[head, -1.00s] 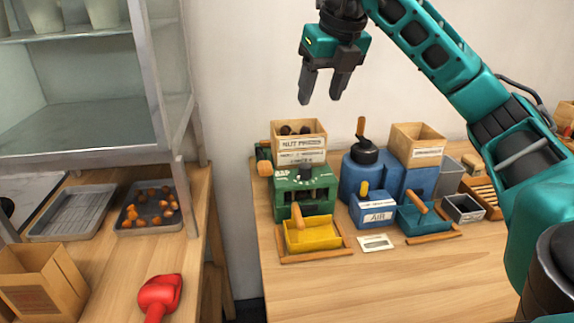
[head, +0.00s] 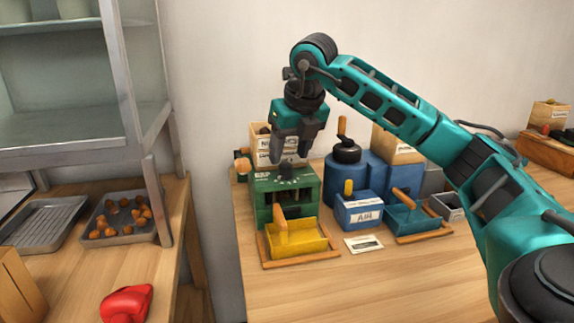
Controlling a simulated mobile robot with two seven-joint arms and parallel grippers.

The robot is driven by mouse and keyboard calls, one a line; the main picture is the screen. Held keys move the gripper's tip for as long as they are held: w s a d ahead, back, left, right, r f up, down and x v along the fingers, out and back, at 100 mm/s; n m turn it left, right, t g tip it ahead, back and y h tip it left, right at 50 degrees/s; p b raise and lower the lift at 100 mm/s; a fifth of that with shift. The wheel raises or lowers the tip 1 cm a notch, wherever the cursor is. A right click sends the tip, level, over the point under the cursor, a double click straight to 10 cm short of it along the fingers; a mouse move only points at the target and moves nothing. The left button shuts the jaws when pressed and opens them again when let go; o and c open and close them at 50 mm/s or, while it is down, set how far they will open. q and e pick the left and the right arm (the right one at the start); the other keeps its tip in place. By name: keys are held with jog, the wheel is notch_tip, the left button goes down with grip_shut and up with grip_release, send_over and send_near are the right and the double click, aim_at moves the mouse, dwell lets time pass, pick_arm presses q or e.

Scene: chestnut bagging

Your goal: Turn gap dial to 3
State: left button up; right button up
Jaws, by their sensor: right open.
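The green nut press (head: 312,187) stands on the right table with a yellow tray (head: 303,240) at its front. Its gap dial (head: 287,172) is a small dark knob with white marks around it on the press's top. The setting is too small to read. My right gripper (head: 289,155) points down just above the dial with its fingers apart. I cannot tell whether the fingertips touch the knob. My gripper partly hides the labelled wooden hopper (head: 262,142) behind. My left gripper is not in view.
Right of the press stand a blue machine (head: 347,178), a blue AIR box (head: 359,211) and a teal tray (head: 408,218). A white card (head: 363,244) lies in front. The table's front is clear. On the left table are a tray of chestnuts (head: 103,239) and a red scoop (head: 127,303).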

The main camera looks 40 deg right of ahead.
aim_at(286, 164)
jog(key=shift+x, duration=1.7)
jog(key=c, duration=1)
